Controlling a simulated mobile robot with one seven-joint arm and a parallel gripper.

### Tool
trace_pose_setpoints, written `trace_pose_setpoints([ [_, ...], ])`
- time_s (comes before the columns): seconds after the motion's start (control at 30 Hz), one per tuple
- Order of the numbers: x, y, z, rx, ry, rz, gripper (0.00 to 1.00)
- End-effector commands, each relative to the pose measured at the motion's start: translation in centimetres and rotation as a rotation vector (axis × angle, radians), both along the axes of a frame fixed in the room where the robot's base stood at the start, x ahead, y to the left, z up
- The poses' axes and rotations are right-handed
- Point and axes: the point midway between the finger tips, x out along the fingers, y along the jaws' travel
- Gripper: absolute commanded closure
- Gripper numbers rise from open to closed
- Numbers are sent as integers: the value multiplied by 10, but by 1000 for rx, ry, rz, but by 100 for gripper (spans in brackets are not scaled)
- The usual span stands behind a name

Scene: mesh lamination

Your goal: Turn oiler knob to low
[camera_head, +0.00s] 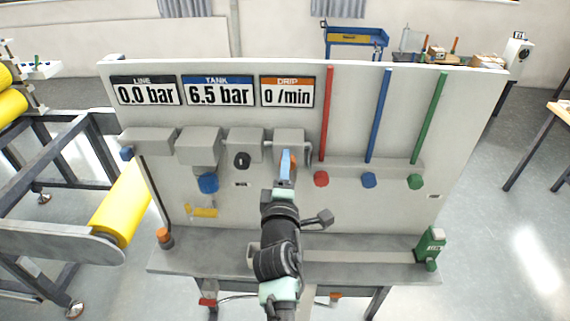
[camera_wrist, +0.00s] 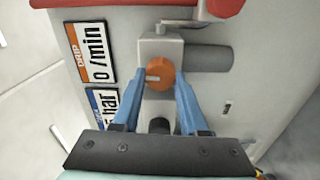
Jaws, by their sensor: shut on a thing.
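The oiler knob is an orange round knob (camera_wrist: 160,75) with a pale pointer mark, on a grey block of the panel. In the head view the knob (camera_head: 292,160) shows only in part, behind my gripper's blue fingers. My gripper (camera_head: 287,165) reaches up to the panel below the DRIP display. In the wrist view my gripper (camera_wrist: 168,88) has one blue finger on each side of the orange knob, closed on it. The DRIP display (camera_head: 287,91) reads 0 /min; it also shows sideways in the wrist view (camera_wrist: 92,52).
The LINE display (camera_head: 146,91) reads 0.0 bar and the TANK display (camera_head: 217,91) 6.5 bar. A blue knob (camera_head: 208,183) and a black knob (camera_head: 241,160) sit to the left. Red (camera_head: 321,179), blue (camera_head: 369,180) and green (camera_head: 415,181) knobs sit to the right.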

Motion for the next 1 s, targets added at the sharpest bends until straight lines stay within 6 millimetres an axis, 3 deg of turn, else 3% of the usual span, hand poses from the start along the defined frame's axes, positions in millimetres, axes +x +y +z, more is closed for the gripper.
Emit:
trace_pose_setpoints([
  [0.73,0,0,-1,-96,1,-1,100],
  [0.77,0,0,-1,-96,1,-1,55],
  [0.9,0,0,-1,-94,1,-1,30],
  [1.0,0,0,-1,-93,1,-1,27],
])
